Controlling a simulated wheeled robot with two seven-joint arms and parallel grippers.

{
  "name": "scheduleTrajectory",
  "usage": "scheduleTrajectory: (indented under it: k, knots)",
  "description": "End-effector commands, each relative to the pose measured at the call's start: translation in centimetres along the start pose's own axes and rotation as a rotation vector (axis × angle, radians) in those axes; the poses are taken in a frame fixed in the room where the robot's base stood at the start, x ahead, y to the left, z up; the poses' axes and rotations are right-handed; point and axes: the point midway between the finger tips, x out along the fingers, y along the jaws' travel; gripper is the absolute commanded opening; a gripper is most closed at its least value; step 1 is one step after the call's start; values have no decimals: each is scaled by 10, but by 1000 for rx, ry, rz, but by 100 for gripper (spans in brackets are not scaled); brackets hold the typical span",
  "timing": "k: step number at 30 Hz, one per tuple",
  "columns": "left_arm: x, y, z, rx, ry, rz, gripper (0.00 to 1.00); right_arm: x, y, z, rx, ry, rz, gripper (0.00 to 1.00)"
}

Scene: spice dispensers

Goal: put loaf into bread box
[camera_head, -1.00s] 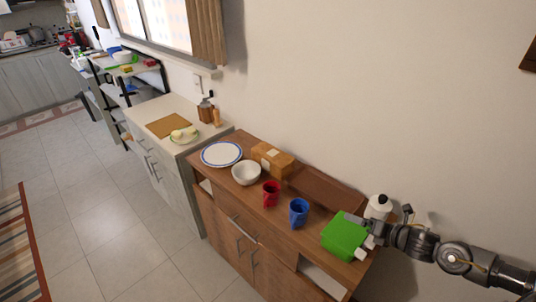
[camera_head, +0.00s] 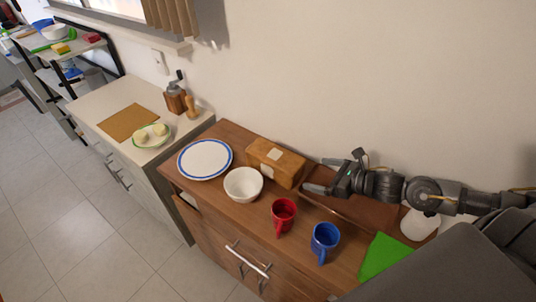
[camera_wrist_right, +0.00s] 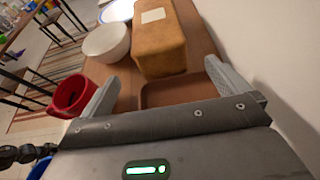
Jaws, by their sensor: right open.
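The loaf (camera_head: 275,162) is a golden-brown block with a pale square label on top. It lies on the wooden cabinet against the wall, and shows ahead in the right wrist view (camera_wrist_right: 164,40). A shallow brown open tray or box (camera_head: 352,203), perhaps the bread box, sits just right of the loaf; its rim also shows in the right wrist view (camera_wrist_right: 180,90). My right gripper (camera_head: 320,175) is open and empty above this tray, its fingers pointing at the loaf's near end, apparently still apart from it. My left gripper is not in view.
A red cup (camera_head: 284,214) and a blue cup (camera_head: 325,240) stand in front of the tray. A white bowl (camera_head: 243,184) and a blue-rimmed plate (camera_head: 205,158) are left of the loaf. A green object (camera_head: 385,256) lies at the right. The wall is close behind.

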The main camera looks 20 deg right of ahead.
Motion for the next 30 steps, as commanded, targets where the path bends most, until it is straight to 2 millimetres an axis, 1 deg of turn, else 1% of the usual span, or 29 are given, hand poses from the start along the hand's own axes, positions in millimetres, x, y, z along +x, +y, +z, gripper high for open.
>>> scheduleTrajectory:
  k: [1, 3, 5, 8, 10, 18, 21, 26, 28, 30]
  knots:
    - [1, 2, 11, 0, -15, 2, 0, 0, 1, -1, -8, -1, 3, 100]
    - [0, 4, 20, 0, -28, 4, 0, 0, 2, 0, -15, -2, 5, 100]
    - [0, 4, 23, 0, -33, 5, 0, 0, 2, 0, -19, -2, 5, 100]
    - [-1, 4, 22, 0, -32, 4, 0, 3, 2, 1, -19, -4, 5, 100]
    - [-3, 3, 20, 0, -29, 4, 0, 8, 1, 2, -17, -6, 2, 100]
    - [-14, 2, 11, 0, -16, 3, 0, 45, 1, 4, -15, -6, 1, 100]
    - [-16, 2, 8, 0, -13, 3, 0, 53, 2, 2, -16, -4, 2, 100]
    - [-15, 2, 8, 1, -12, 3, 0, 57, 2, 0, -17, -1, 4, 100]
    - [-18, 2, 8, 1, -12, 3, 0, 59, 2, 2, -16, -2, 3, 100]
    - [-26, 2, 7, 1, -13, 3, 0, 66, 2, 5, -14, -4, 3, 100]
